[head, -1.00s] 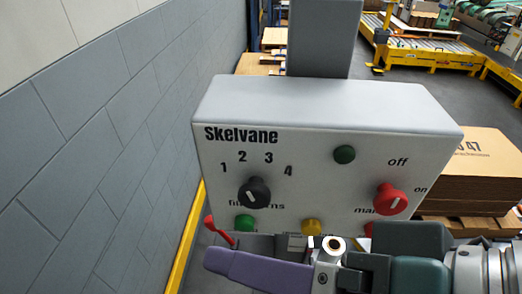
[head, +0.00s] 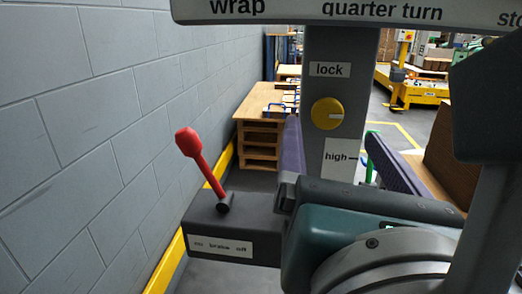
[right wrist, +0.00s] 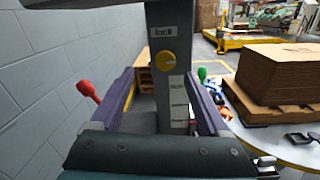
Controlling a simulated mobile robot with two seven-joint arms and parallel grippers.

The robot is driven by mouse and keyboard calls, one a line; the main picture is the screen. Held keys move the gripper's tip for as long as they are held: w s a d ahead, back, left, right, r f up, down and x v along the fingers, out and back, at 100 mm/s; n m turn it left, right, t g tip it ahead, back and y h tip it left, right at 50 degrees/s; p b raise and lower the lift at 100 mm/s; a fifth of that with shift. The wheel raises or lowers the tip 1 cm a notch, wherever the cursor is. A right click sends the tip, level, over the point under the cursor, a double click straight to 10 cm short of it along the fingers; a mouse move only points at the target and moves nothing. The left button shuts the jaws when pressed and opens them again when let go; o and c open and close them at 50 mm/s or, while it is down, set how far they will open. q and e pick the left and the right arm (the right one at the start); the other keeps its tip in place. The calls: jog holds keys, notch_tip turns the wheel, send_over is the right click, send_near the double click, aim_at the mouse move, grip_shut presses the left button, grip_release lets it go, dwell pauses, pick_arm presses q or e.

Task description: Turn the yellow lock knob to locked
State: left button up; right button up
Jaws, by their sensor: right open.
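The yellow lock knob (head: 327,113) is on the front of a grey post (head: 318,45), below a white label reading "lock". Its white pointer mark points to the right. The knob also shows in the right wrist view (right wrist: 166,61). My right gripper (head: 332,132) points forward at the post with its two purple fingers spread wide. In the right wrist view the open fingers (right wrist: 160,76) stand to the left and right of the post, with the knob between them in the picture and nothing held. The gap in depth to the knob is hard to tell. My left gripper is not in view.
A red lever (head: 202,160) rises from a grey box labelled "brake off" (head: 221,247), left of my right gripper. A "high" label (head: 340,156) is below the knob. The control panel's lower edge (head: 340,12) overhangs above. A block wall is left; stacked cardboard (right wrist: 280,72) is right.

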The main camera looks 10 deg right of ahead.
aim_at(329, 112)
jog(key=shift+m+h, duration=0.4)
jog(key=shift+h, duration=0.1)
jog(key=x, duration=0.6)
jog(key=f+x, duration=0.1)
jog(key=x, duration=0.2)
jog(key=shift+w+d+f, duration=0.1)
jog(key=shift+w+d, duration=0.2)
jog(key=shift+d, duration=0.1)
grip_shut()
